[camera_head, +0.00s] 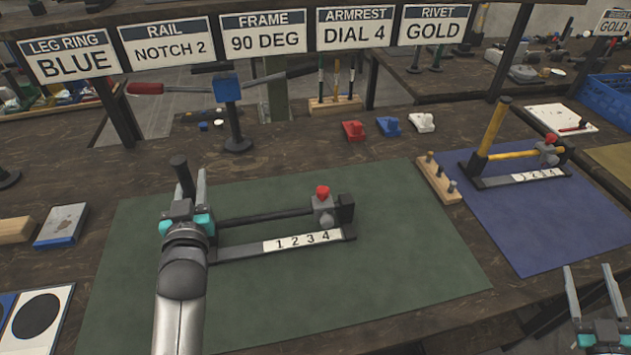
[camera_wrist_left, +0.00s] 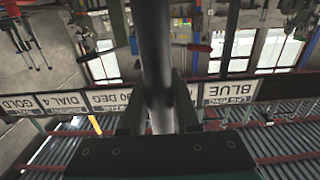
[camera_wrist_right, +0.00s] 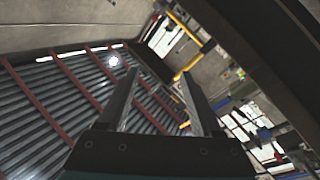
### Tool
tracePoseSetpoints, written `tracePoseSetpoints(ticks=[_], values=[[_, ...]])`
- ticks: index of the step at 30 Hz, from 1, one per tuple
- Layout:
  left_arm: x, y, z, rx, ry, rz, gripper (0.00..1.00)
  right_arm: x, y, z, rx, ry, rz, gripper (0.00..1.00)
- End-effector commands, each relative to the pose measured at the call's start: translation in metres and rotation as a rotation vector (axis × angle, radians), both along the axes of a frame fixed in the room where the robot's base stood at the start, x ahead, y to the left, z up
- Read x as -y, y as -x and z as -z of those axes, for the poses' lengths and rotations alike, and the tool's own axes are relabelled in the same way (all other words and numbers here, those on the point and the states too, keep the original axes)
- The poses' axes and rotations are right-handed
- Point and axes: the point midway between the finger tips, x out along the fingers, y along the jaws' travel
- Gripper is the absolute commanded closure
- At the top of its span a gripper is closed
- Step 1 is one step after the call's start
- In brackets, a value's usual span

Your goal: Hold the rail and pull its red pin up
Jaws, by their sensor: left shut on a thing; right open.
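The rail (camera_head: 262,215) lies on the green mat, a dark bar with a black upright post (camera_head: 182,172) at its left end and a block at its right end. A red pin (camera_head: 323,191) sits on top of the grey slider on the bar, above the white strip numbered 1 to 4 (camera_head: 302,239). My left gripper (camera_head: 187,197) is shut on the rail's post, which also shows as a dark cylinder between the fingers in the left wrist view (camera_wrist_left: 155,45). My right gripper (camera_head: 590,285) is open and empty at the lower right, far from the rail.
A second, yellow-framed assembly (camera_head: 492,130) stands on the blue mat (camera_head: 520,215) to the right, beside a wooden peg block (camera_head: 438,178). Red, blue and white small parts (camera_head: 388,126) lie behind. A sign row (camera_head: 263,33) reads "NOTCH 2" for the rail. The green mat's front is clear.

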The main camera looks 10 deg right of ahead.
Motion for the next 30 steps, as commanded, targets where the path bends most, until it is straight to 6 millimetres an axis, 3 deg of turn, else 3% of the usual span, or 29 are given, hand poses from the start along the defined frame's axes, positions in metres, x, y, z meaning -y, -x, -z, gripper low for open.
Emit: tracePoseSetpoints(ticks=[3,7,11,16,18,30], values=[[0.000,-0.001,-0.003,0.006,0.006,0.001,1.00,-0.066,-0.043,-0.023,0.088,0.044,-0.206,0.34],[0.000,-0.001,-0.003,0.007,0.006,0.001,1.00,-0.145,-0.073,-0.056,0.207,0.104,-0.441,0.34],[0.000,-0.001,-0.003,0.007,0.006,0.001,1.00,-0.222,-0.082,-0.093,0.343,0.169,-0.659,0.34],[0.000,-0.001,-0.003,0.007,0.006,0.001,1.00,-0.310,-0.073,-0.134,0.510,0.226,-0.900,0.34],[0.000,-0.001,-0.003,0.007,0.006,0.001,1.00,-0.330,-0.086,-0.130,0.469,0.175,-0.922,0.34],[0.000,-0.001,-0.003,0.006,0.006,0.001,1.00,-0.381,-0.159,-0.083,0.143,-0.191,-0.856,0.34]])
